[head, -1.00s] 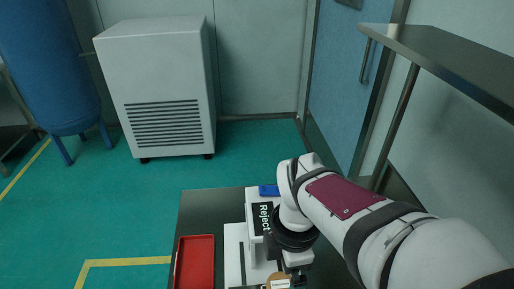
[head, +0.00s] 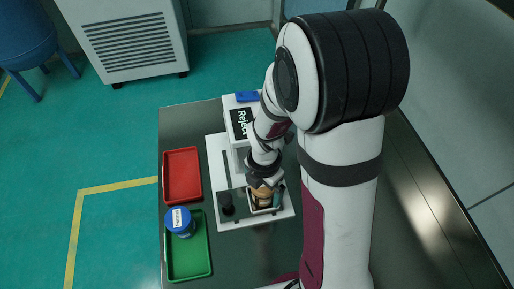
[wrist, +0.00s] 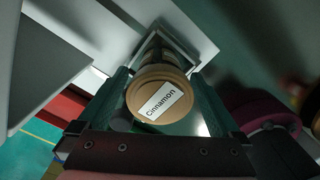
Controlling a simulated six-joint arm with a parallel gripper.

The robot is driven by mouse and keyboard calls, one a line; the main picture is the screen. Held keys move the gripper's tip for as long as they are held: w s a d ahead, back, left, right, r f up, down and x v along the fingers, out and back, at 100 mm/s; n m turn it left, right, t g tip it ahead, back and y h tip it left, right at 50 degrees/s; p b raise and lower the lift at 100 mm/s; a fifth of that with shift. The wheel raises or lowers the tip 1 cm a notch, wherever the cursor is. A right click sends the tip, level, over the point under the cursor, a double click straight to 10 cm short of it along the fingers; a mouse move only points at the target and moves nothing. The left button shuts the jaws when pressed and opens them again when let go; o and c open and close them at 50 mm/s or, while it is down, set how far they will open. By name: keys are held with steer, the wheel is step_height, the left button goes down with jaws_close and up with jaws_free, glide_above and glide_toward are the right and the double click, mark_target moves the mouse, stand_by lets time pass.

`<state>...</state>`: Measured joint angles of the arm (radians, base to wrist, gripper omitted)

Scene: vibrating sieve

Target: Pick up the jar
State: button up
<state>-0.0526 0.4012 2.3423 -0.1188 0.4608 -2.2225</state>
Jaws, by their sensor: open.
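A jar with a tan lid labelled "Cinnamon" (wrist: 160,100) stands on the white sieve machine, seen from above in the wrist view. In the head view the jar (head: 262,194) is partly hidden by my gripper (head: 264,184). My gripper (wrist: 162,98) is open, with one finger on each side of the jar's lid. I cannot tell whether the fingers touch it. A second jar with a blue lid (head: 179,221) stands at the upper end of the green tray.
My arm covers much of the right side.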

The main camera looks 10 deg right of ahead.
steer(key=c, duration=1.6)
